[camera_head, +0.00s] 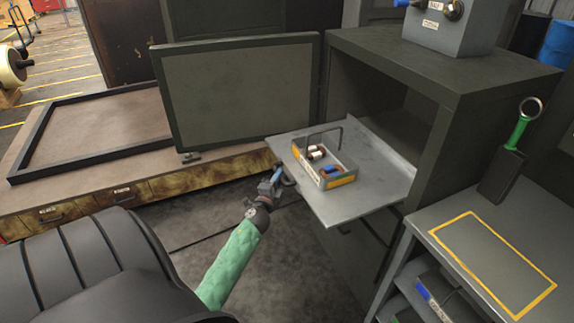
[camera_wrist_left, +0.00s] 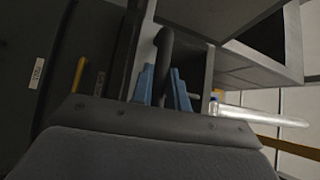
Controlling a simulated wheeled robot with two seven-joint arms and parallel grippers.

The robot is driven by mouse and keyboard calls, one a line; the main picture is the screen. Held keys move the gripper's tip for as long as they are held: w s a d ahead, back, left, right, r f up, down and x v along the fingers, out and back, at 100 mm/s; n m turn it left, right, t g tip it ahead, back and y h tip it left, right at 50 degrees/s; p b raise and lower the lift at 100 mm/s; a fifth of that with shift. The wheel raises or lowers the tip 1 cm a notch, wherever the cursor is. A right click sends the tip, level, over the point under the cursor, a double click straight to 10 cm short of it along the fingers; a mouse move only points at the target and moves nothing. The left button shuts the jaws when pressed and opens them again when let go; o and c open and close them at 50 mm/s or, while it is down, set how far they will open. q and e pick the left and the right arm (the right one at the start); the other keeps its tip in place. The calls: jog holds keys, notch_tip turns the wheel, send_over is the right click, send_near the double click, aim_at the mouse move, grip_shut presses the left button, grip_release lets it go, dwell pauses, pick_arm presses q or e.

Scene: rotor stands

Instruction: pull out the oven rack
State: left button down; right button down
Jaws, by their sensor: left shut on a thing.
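The oven rack (camera_head: 345,204) is a flat grey metal shelf that sticks well out of the open front of the dark oven (camera_head: 465,72). My left gripper (camera_head: 277,174) is at the rack's left front edge, shut on its handle (camera_head: 289,182). In the left wrist view the blue fingers of my left gripper (camera_wrist_left: 163,88) stand on both sides of the dark curved handle (camera_wrist_left: 165,45). A small grey tray with yellow marks (camera_head: 342,181) and a raised wire handle sits on the rack with several small parts in it. My right gripper is not in view.
The oven door (camera_head: 240,95) stands open to the left. A low bench with a framed top (camera_head: 95,135) is beyond it. A side table (camera_head: 450,222) with a yellow outline is at the right. A green-handled tool (camera_head: 518,133) stands in a dark holder there. Dark floor lies below the rack.

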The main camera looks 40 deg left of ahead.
pick_arm(q)
jog(key=shift+s+f, duration=0.1)
jog(key=shift+s, duration=0.15)
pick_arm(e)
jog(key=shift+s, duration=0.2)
pick_arm(q)
jog(key=c, duration=1.6)
grip_release()
jog(key=shift+c, duration=0.2)
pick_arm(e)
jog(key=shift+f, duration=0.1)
